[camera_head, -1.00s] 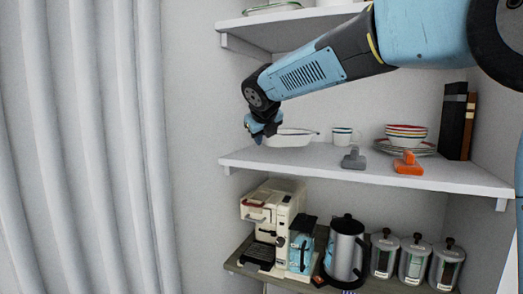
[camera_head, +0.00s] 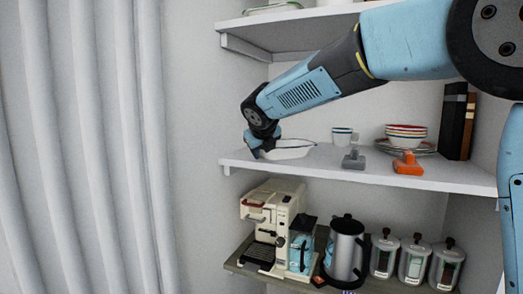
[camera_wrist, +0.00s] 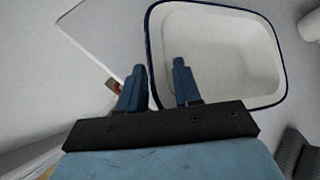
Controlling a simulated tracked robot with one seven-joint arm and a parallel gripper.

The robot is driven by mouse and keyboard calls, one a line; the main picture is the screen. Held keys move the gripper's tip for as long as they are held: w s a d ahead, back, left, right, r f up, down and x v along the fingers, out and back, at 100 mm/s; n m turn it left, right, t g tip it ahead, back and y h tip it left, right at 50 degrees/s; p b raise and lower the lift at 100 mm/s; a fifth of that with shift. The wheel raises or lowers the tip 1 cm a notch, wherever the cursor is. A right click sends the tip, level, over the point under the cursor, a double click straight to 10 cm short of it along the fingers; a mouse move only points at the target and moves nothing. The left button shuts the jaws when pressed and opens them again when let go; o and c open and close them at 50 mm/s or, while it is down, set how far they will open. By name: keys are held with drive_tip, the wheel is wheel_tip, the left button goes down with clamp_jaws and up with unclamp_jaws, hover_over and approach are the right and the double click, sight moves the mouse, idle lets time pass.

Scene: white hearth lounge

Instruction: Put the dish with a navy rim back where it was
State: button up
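The white dish with a navy rim (camera_head: 290,149) appears to rest on the left end of the middle shelf (camera_head: 330,173). In the wrist view the dish (camera_wrist: 225,50) fills the upper right, empty, with its dark blue rim clear. My gripper (camera_wrist: 158,75) straddles the near-left part of the rim, one finger outside and one inside the dish. The fingers stand apart with a gap beside the thin rim. In the head view my gripper (camera_head: 262,148) is at the dish's left end and hides part of it.
A white cup (camera_head: 341,136), a grey object (camera_head: 354,160), an orange object (camera_head: 407,164), stacked plates and bowls (camera_head: 406,135) and books (camera_head: 454,125) share the shelf to the right. An upper shelf (camera_head: 290,30) is above. A coffee machine (camera_head: 270,220) and kettle (camera_head: 345,250) stand below.

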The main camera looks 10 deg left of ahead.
drive_tip(key=v, duration=1.2)
drive_tip(key=shift+d, duration=0.1)
drive_tip(key=s+d+f+m+g+h, duration=0.1)
drive_tip(key=s+d+f+m, duration=0.1)
drive_tip(key=d+m, duration=0.55)
drive_tip(key=s+d+f+m+h, duration=0.1)
drive_tip(key=s+d+f+m, duration=0.15)
drive_tip(key=d+m, duration=0.5)
drive_tip(key=s+d+f+m+g, duration=0.1)
drive_tip(key=s+d+m, duration=0.3)
drive_tip(key=d, duration=0.6)
drive_tip(key=s+d+f+m+g, duration=0.1)
drive_tip(key=s+d+f+m, duration=0.5)
drive_tip(key=m, duration=0.7)
drive_tip(key=s+d+f+m+g, duration=0.1)
drive_tip(key=s+d+f+m, duration=0.5)
drive_tip(key=s+m, duration=0.3)
drive_tip(key=d+m, duration=0.1)
drive_tip(key=m, duration=0.2)
drive_tip(key=shift+s+f+m, duration=0.35)
drive_tip(key=shift+m, duration=0.05)
drive_tip(key=shift+d, duration=0.15)
